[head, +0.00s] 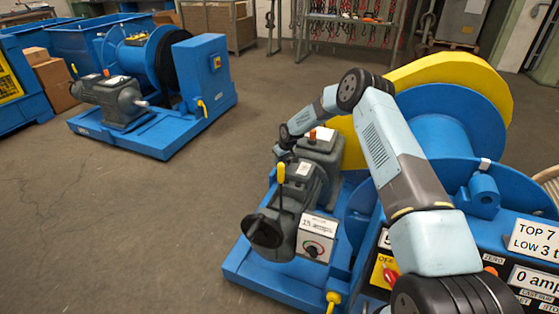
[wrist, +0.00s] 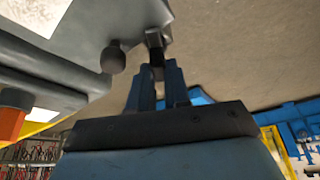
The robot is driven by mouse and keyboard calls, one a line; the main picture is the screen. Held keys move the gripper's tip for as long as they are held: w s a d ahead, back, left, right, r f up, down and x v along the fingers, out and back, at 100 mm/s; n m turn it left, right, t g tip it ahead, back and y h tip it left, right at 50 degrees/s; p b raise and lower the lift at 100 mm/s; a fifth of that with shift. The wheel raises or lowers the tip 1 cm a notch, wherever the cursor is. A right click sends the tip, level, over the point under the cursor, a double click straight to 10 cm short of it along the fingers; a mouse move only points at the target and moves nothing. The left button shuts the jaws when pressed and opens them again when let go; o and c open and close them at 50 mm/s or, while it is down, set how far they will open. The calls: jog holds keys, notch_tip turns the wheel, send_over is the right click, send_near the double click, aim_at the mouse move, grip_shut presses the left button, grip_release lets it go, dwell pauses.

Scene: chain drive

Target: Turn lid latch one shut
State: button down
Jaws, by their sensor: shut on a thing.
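In the wrist view my gripper (wrist: 158,74) is shut on a small dark latch (wrist: 154,42) at the edge of a grey housing (wrist: 60,45). The latch sticks up past the fingertips, and its lower part is hidden between them. A dark rounded knob (wrist: 113,58) sits just left of the latch, apart from the fingers. In the head view my gripper end (head: 283,146) is at the far left side of the grey gearbox (head: 322,145). The latch is too small or hidden to make out there.
A yellow-handled lever (head: 281,173) stands close in front of my gripper. A large yellow guard (head: 452,72) and blue drum (head: 455,115) lie right of the gearbox. A second blue machine (head: 150,140) stands at the back left. The floor (head: 130,225) between is clear.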

jog(key=n+g, duration=0.1)
jog(key=n, duration=0.1)
jog(key=n+y, duration=0.1)
jog(key=n, duration=0.2)
jog(key=shift+g, duration=0.4)
jog(key=shift+n, duration=0.3)
jog(key=c, duration=1.4)
grip_release()
jog(key=shift+f, duration=0.1)
jog(key=shift+o, duration=0.2)
jog(key=v, duration=1.3)
jog(key=shift+d+r, duration=0.2)
jog(key=shift+r, duration=0.15)
jog(key=shift+w, duration=0.1)
